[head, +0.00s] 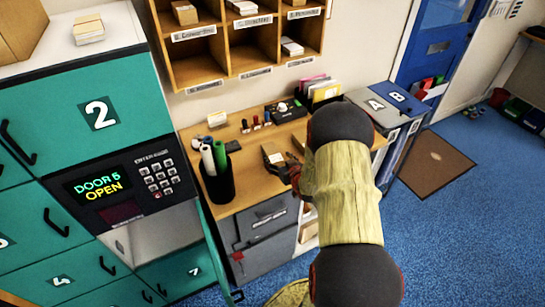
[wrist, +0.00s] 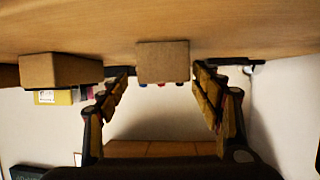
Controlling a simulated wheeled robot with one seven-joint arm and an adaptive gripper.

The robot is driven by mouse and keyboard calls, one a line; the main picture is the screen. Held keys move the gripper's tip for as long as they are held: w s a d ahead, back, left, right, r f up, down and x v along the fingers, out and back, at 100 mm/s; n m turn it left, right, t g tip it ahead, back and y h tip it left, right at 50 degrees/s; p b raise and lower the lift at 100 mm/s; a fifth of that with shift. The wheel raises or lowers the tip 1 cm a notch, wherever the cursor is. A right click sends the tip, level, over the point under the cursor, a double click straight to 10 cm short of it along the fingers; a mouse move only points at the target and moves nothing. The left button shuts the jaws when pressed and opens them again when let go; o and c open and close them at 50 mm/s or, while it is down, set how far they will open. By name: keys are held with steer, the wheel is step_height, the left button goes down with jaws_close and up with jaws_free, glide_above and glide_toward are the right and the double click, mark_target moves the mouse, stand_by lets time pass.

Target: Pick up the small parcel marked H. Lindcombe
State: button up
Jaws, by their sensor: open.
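A small brown parcel (wrist: 163,60) sits on the wooden desk in the wrist view, which is upside down. It appears between the open fingertips of my gripper (wrist: 162,78), with a gap on each side; I cannot tell whether it is within their reach. A second brown parcel (wrist: 62,70) is at the left there, outside the fingers. In the head view a small parcel (head: 272,154) shows on the desk beside my gripper (head: 294,172), which my arm partly hides. No name can be read on either parcel, so I cannot tell which is marked H. Lindcombe.
The desk (head: 248,185) also holds a black cup of rolled papers (head: 218,180), stamps and a dark device (head: 286,109). Pigeonholes (head: 238,50) hang above. Teal lockers (head: 80,95) stand left, with a panel reading door 5 open. Blue floor (head: 465,225) is clear at right.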

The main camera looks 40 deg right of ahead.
mark_target(274, 155)
steer(key=x, duration=0.5)
steer(key=shift+w+a+r+b, duration=0.15)
steer(key=shift+w+b, duration=0.1)
steer(key=shift+b, duration=0.15)
steer(key=c, duration=0.3)
steer(key=c, duration=1.1)
steer(key=shift+r, duration=0.15)
